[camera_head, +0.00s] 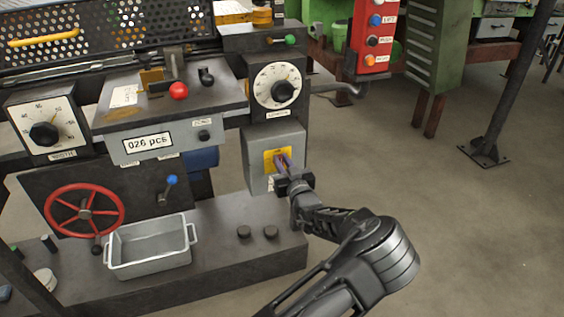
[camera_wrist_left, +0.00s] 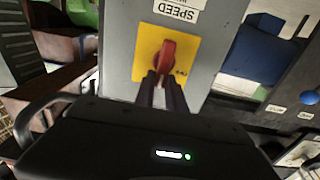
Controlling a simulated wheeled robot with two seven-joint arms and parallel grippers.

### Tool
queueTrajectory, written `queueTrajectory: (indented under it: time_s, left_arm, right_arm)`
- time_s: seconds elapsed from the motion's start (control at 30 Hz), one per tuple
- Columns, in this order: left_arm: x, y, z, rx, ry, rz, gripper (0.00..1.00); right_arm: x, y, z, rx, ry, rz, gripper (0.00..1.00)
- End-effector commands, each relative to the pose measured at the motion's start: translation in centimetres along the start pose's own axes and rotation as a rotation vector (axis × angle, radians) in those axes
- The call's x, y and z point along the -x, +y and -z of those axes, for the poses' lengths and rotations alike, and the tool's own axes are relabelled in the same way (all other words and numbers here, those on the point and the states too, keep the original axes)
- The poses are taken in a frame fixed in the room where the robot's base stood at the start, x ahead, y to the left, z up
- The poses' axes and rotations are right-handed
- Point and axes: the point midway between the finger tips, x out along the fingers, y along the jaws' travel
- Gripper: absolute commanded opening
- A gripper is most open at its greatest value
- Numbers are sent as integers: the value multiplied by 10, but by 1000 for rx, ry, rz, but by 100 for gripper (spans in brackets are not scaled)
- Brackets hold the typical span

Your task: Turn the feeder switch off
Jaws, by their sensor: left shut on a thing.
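The feeder switch, a red rotary handle on a yellow plate (camera_head: 270,157), sits on the front of a grey box under the right-hand dial. In the left wrist view the red handle (camera_wrist_left: 167,56) stands nearly upright on the yellow plate (camera_wrist_left: 188,52), below a "SPEED" label. My left gripper (camera_head: 283,160) is at the switch, and its fingers (camera_wrist_left: 163,88) are shut on the lower part of the handle. The fingers hide the handle's lower end and part of the plate's lettering. My right gripper is in neither view.
The grey switch box (camera_head: 257,181) stands above the machine's dark bench (camera_head: 215,245). A metal tray (camera_head: 150,262), a red handwheel (camera_head: 84,211) and a blue-knobbed lever (camera_head: 171,181) are to the left. A red button panel (camera_head: 374,38) hangs at upper right. Open floor lies to the right.

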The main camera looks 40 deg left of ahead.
Motion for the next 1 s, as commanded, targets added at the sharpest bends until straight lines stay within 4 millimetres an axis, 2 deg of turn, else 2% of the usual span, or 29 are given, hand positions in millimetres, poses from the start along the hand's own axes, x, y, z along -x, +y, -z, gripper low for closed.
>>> queueTrajectory:
  time_s: [0.47,1.0]
  left_arm:
    - [0,-4,-3,128,-2,2,0]
    - [0,-15,-10,590,1,2,0]
  right_arm:
    - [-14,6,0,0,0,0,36]
    - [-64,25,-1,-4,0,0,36]
